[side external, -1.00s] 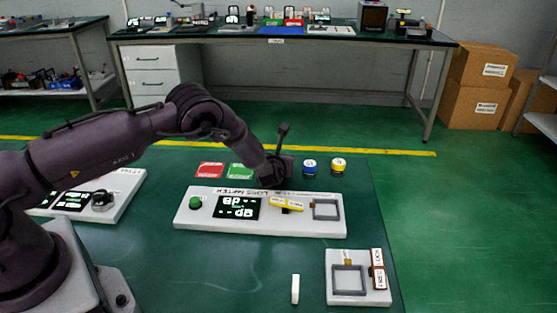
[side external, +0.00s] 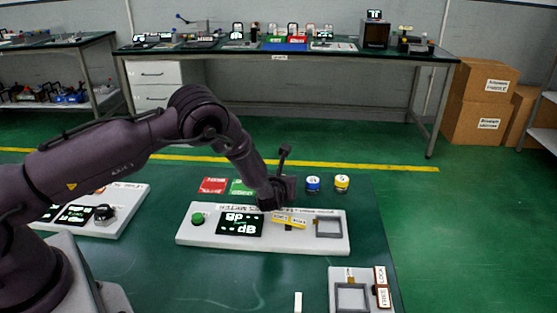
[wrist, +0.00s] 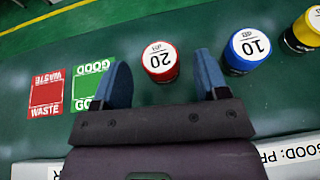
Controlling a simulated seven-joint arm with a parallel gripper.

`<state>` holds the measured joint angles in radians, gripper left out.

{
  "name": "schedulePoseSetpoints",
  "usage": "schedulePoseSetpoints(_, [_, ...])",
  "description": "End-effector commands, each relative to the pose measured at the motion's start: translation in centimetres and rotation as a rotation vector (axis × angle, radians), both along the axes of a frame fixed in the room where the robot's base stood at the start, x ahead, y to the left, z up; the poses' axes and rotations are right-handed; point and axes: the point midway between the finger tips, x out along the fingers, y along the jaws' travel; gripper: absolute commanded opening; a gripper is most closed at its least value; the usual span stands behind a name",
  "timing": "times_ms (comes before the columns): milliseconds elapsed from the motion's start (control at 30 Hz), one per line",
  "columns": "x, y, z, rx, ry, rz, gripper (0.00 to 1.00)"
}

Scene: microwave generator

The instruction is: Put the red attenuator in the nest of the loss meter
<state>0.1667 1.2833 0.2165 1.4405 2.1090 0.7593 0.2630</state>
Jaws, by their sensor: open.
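The red attenuator (wrist: 160,62), with a white top marked 20 dB, stands upright on the green mat in the wrist view. In the side view it is hidden behind my gripper. My gripper (wrist: 161,72) is open, with one blue finger on each side of the attenuator in the picture and visible gaps to both. I cannot tell how far the fingertips are above it. In the side view my gripper (side external: 283,187) is just behind the loss meter (side external: 190,238). The loss meter's nest (side external: 328,228), a grey square frame at its right end, looks empty.
Blue (side external: 313,184) and yellow (side external: 342,183) attenuators stand right of my gripper. Red waste (side external: 212,185) and green good (side external: 242,187) cards lie left. A yellow label (side external: 289,221) is beside the nest. A separate fixture (side external: 350,296) with a LOCK/FREE piece is at front right.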

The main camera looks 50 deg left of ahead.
Motion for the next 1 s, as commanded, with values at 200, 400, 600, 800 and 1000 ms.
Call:
schedulePoseSetpoints(200, [-1.9, -1.8, 3.6, 0.0, -0.007, 0.001, 0.67])
schedulePoseSetpoints(400, [-2.0, -1.8, 7.3, -0.001, -0.004, 0.0, 0.67])
schedulePoseSetpoints(600, [-2.0, -1.8, 8.9, 0.0, 0.0, 0.0, 0.67])
schedulePoseSetpoints(800, [-2.1, -1.6, 9.6, -0.01, -0.011, 0.014, 0.67])
schedulePoseSetpoints(1000, [-4.6, 0.2, 15.9, -0.196, -0.171, 0.252, 0.67])
